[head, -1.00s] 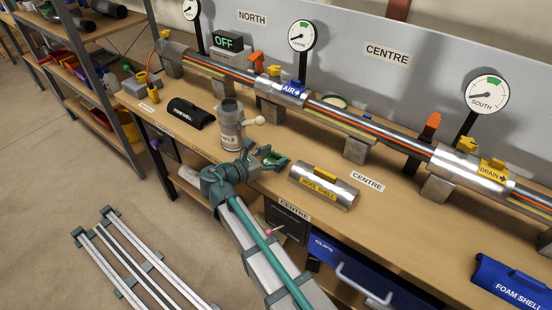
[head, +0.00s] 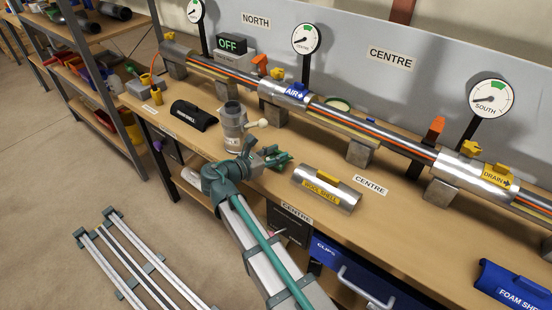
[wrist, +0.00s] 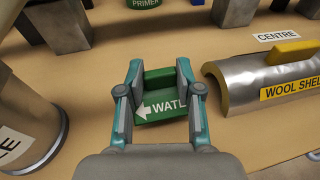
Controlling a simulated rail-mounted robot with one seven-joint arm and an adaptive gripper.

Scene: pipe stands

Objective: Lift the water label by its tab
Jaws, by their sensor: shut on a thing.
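The water label is a small green block with a white arrow and partly hidden white lettering (wrist: 162,108), seen in the wrist view. Its raised green tab (wrist: 158,75) lies between the fingertips of my gripper (wrist: 159,70), which is shut on it. In the head view my gripper (head: 277,158) is low over the bench, between the sample can and the wool shell. The label is mostly hidden there by the fingers. I cannot tell whether its underside touches the bench.
The wool shell (head: 325,191) lies close on the right. The grey sample can (head: 232,125) stands close on the left with a side valve. Pipe supports (head: 361,152) and the long pipe (head: 345,118) run behind.

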